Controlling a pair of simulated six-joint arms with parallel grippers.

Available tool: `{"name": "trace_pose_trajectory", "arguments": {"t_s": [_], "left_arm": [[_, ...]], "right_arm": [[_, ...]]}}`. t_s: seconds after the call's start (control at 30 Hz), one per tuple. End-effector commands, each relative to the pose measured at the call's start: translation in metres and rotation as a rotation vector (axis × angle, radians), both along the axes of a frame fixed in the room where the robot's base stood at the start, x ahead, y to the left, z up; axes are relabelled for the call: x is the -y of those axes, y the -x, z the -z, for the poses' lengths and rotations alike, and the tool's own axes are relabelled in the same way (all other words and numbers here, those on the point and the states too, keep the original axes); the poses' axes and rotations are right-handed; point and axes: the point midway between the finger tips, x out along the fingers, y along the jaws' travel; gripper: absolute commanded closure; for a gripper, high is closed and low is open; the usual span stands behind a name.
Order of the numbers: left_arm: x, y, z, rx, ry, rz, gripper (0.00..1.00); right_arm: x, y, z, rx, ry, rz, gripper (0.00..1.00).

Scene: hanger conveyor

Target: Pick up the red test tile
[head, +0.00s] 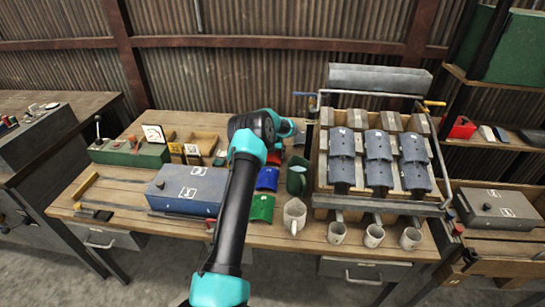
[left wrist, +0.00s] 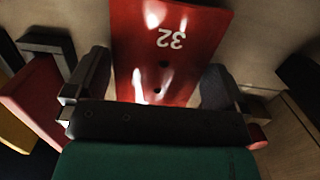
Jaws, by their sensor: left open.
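The red test tile (left wrist: 165,45) fills the upper middle of the left wrist view. It bears the white number 32, upside down there, and two dark holes. In the head view a small part of a red tile (head: 273,158) shows beside my arm, above the blue tile (head: 267,178) and green tile (head: 262,208). My left gripper (left wrist: 152,85) is open. One finger is on each side of the tile's near end, with nothing clamped. In the head view my arm hides most of the fingers. My right gripper is not in view.
A dark green pitcher (head: 297,176) and a white pitcher (head: 294,215) stand close right of the tiles. A grey box (head: 187,190) lies to the left. The rack (head: 322,165) with grey-blue covers stands right, with several mugs in front of it.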

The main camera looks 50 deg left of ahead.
Motion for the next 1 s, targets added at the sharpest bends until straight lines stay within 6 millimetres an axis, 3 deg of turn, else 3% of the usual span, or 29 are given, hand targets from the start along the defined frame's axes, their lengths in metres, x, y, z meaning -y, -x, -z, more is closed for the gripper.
{"name": "trace_pose_trajectory", "arguments": {"t_s": [0.57,0.93,1.0], "left_arm": [[-0.0004,-0.0006,0.0065,0.0,0.0,0.0,0.0],[-0.0003,-0.0006,0.0064,0.0,0.0,0.0,0.35],[-0.0005,-0.0008,0.0058,0.001,-0.001,0.0,0.36]], "right_arm": [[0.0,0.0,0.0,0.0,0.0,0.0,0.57],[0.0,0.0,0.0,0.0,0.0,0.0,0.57],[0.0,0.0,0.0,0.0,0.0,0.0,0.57]]}}
